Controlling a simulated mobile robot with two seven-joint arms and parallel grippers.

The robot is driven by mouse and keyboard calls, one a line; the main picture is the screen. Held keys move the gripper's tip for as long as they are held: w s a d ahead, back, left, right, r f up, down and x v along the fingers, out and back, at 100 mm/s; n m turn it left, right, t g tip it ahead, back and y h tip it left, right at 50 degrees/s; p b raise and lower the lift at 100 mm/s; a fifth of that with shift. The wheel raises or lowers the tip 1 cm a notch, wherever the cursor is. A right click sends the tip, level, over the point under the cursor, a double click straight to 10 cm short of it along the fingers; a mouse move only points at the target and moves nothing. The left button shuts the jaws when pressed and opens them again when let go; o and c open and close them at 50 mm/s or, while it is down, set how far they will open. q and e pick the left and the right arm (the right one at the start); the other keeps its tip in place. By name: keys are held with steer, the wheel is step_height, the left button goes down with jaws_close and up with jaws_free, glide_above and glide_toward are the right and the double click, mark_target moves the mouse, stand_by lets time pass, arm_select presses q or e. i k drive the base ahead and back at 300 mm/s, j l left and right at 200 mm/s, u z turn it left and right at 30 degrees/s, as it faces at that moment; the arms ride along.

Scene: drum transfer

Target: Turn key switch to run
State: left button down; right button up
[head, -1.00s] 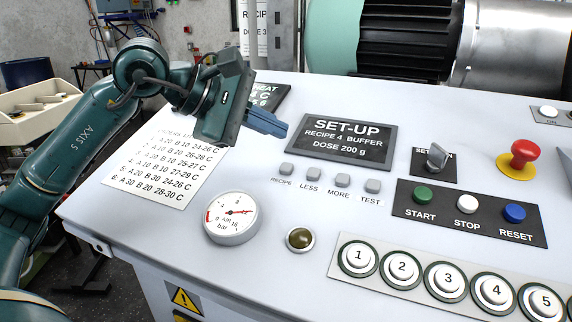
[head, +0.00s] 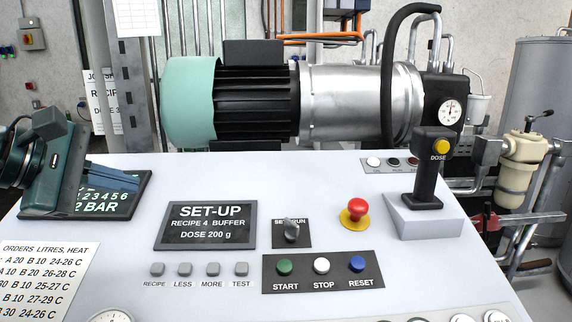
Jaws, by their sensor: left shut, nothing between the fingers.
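The key switch (head: 291,231) is a grey knob on a small black plate labelled SET and RUN, right of the SET-UP display (head: 206,225). Its handle stands near upright and covers part of the label, so I cannot tell its exact setting. The display reads SET-UP, RECIPE 4 BUFFER, DOSE 200 g. My left gripper (head: 128,180) is at the left edge, shut and empty, in front of a dark readout panel (head: 104,203) and well left of the switch. My right gripper is not in view.
Below the switch sit the green START (head: 284,266), white STOP (head: 321,265) and blue RESET (head: 357,264) buttons. A red mushroom button (head: 356,207) stands to its right, then a DOSE joystick (head: 429,170). The panel between my gripper and the switch is mostly flat.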

mark_target(292, 228)
steer(key=k+j, duration=0.75)
steer(key=j, duration=0.2)
